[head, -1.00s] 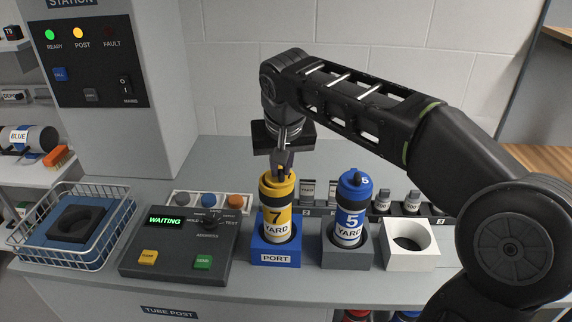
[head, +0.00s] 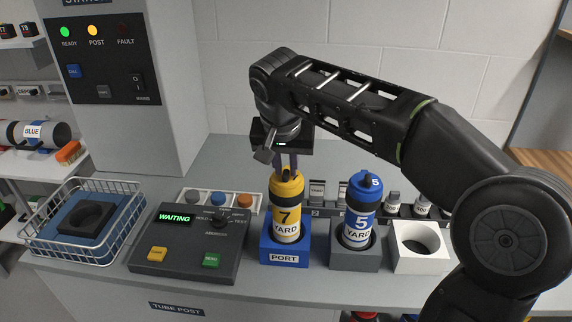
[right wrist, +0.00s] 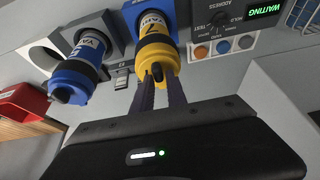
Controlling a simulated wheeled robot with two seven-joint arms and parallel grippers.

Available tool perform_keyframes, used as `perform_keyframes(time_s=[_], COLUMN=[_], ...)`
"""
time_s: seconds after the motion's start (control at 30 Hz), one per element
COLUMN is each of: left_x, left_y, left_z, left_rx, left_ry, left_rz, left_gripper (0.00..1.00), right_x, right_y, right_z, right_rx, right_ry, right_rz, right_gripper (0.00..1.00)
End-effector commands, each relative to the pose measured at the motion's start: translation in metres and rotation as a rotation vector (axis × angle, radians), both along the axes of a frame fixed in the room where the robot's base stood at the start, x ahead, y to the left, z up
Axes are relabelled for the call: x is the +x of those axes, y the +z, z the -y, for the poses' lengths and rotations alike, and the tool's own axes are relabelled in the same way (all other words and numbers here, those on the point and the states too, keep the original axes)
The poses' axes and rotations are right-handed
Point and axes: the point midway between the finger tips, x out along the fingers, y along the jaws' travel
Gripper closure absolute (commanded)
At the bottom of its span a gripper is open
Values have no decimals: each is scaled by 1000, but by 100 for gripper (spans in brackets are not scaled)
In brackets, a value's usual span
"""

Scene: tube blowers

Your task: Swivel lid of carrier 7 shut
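Carrier 7 (head: 287,212) is a yellow tube marked "7 YARD", standing upright in the blue PORT holder (head: 284,256). Its yellow lid (head: 286,181) sits on top with a small dark knob; it also shows in the right wrist view (right wrist: 156,53). I cannot tell whether the lid is fully lined up. My right gripper (head: 286,170) points down just above the lid, its two fingers apart on either side of the knob. In the right wrist view the fingertips (right wrist: 159,78) reach the knob, but contact is unclear. My left gripper is out of view.
Blue carrier 5 (head: 360,214) stands in a grey holder just right. A white empty holder (head: 420,262) is further right. The control box (head: 188,262), reading WAITING, and a wire basket (head: 128,232) are to the left. Small items line the back.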

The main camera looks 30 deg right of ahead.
Motion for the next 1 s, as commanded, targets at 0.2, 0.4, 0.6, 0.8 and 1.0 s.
perform_keyframes(time_s=[0.2,0.4,0.6,0.8,1.0], left_x=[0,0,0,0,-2], left_y=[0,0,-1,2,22], left_z=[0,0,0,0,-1], left_rx=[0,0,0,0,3], left_ry=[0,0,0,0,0], left_rz=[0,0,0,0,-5], left_gripper=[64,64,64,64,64], right_x=[0,0,-3,-12,-21], right_y=[0,0,10,41,70], right_z=[0,0,-2,-10,-16], right_rx=[0,0,-1,0,0], right_ry=[0,0,0,1,0], right_rz=[0,0,3,4,1], right_gripper=[65,65,65,65,65])
